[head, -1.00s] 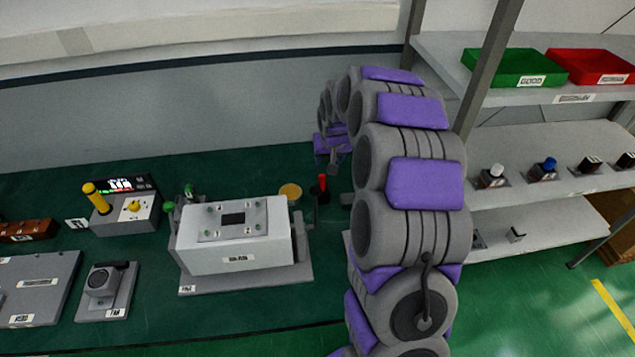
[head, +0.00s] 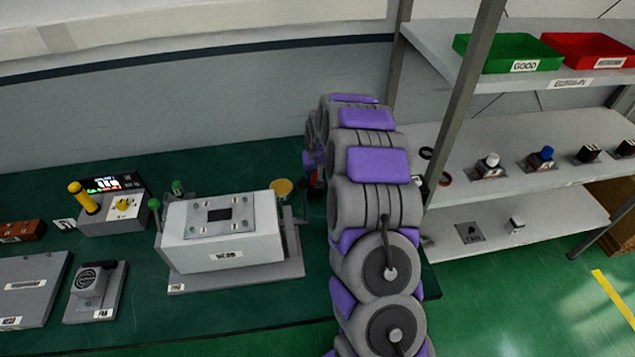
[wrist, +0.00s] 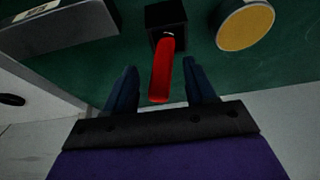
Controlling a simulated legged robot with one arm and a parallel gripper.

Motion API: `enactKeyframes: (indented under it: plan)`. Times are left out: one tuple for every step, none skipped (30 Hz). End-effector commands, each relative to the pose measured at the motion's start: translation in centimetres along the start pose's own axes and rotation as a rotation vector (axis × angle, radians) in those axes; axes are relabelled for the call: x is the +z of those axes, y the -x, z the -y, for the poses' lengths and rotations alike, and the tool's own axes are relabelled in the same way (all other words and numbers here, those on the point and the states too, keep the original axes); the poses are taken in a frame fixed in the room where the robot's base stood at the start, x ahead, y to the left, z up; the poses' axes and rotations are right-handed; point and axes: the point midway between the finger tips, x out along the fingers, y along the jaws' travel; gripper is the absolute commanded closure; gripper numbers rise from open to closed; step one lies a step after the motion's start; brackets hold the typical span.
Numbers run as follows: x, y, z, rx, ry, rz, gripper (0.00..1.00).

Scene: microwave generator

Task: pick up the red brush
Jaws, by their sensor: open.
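The red brush (wrist: 162,72) shows in the wrist view. Its red handle points toward my gripper, and its far end meets a black block-shaped holder (wrist: 166,18). My gripper (wrist: 161,82) is open, with one dark finger on each side of the red handle. The handle lies between the fingers with a gap on both sides, and I see no contact. In the head view my arm hides the gripper and nearly all of the brush.
A round yellow-topped container (wrist: 246,26) stands right of the holder. A grey-white box fixture (head: 222,232) stands on the green table left of my arm. A shelf unit (head: 520,150) with green (head: 508,52) and red trays (head: 592,50) stands to the right.

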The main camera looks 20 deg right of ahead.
Motion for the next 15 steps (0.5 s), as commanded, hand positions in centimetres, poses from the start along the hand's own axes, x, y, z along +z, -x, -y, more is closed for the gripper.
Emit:
enactKeyframes:
  plan:
    - [0.3,-0.9,0.3,0.002,0.003,0.000,0.45]
    - [0.3,-1.2,0.5,0.003,0.003,-0.002,0.45]
    - [0.3,-1.6,0.6,0.004,0.003,-0.004,0.45]
    - [0.3,-1.9,0.6,0.004,0.004,-0.005,0.45]
    - [0.2,-2.1,0.6,0.004,0.004,-0.006,0.45]
    - [0.2,-2.4,0.6,0.004,0.004,-0.007,0.45]
    - [0.1,-2.5,0.5,0.003,0.003,-0.007,0.45]
    - [0.1,-2.5,0.4,0.002,0.003,-0.007,0.45]
    - [0.0,-2.6,0.2,0.001,0.002,-0.006,0.45]
    - [0.0,-2.6,0.0,-0.001,0.001,-0.006,0.45]
    - [0.0,-2.6,-0.1,-0.002,0.000,-0.005,0.45]
    - [0.0,-2.6,-0.2,-0.003,-0.001,-0.005,0.45]
    - [0.0,-2.6,-0.3,-0.004,-0.002,-0.004,0.45]
    - [0.0,-2.7,-0.4,-0.005,-0.003,-0.004,0.48]
    - [0.0,-2.7,-0.5,-0.006,-0.003,-0.003,0.51]
